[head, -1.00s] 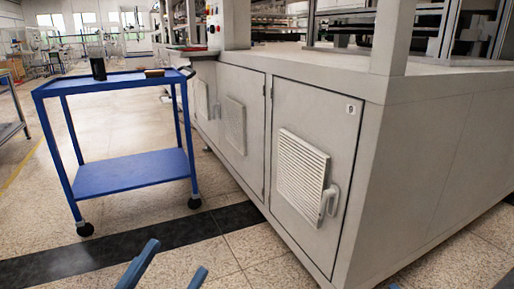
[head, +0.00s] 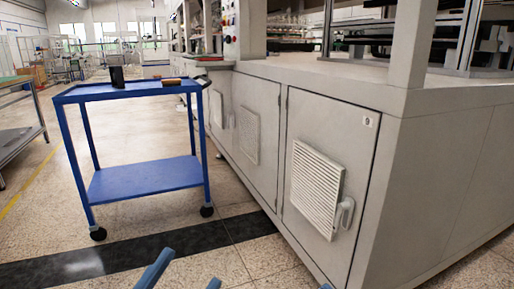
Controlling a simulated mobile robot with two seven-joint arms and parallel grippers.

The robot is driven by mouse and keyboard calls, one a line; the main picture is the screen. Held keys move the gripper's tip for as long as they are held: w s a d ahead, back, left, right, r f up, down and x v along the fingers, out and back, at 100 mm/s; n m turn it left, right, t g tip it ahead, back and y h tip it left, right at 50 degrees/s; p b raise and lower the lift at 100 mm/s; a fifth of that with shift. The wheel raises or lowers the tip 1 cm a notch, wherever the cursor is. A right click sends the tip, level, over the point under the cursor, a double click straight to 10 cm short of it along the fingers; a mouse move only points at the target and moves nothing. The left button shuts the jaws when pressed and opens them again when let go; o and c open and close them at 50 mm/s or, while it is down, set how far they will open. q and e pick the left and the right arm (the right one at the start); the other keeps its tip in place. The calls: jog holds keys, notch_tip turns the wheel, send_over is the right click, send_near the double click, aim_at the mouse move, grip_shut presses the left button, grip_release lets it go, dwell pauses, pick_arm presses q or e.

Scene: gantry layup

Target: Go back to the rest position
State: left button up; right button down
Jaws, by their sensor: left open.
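My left gripper (head: 184,276) shows at the bottom edge of the head view, as two blue fingers set apart with nothing between them. It is open and empty, above the speckled floor and in front of the dark floor stripe. The rest of the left arm is out of the picture. Only a tiny blue tip at the bottom edge, right of the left gripper, may belong to my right gripper (head: 326,286); its jaws cannot be made out.
A blue two-shelf cart (head: 145,174) on casters stands at the left, with a dark cup (head: 117,76) and a small brown item (head: 172,82) on top. A large grey machine cabinet (head: 440,165) fills the right. A grey bench (head: 28,135) stands far left. Floor between is clear.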

pick_arm(q)
notch_tip(320, 180, down, 4)
jog(key=s+n+g+y+p, duration=0.1)
jog(key=n+g+y+p, duration=0.1)
jog(key=n+y+p, duration=0.3)
jog(key=s+a+r+n+g+y+p, duration=0.1)
jog(key=r+p, duration=0.4)
jog(key=p, duration=1.4)
jog(key=s+a+r+n+g+y+p, duration=0.1)
jog(key=a+r+g+y+p, duration=0.3)
jog(key=p, duration=1.4)
jog(key=shift+r+g+p, duration=0.4)
jog(key=shift+r+g, duration=0.3)
jog(key=shift+g, duration=0.5)
pick_arm(e)
jog(key=s+d+r+m+g+h, duration=0.2)
jog(key=r+m+g+h, duration=0.1)
jog(key=r+m+h, duration=0.1)
jog(key=s+d+r+m+g+h, duration=0.1)
jog(key=r+m+g+h, duration=0.2)
jog(key=r+h, duration=0.3)
jog(key=shift+s+d+r+m+h, duration=0.3)
jog(key=shift+s+d+r+m, duration=0.1)
jog(key=shift+r+m, duration=0.4)
pick_arm(q)
jog(key=shift+s, duration=0.1)
pick_arm(e)
jog(key=shift+f, duration=0.1)
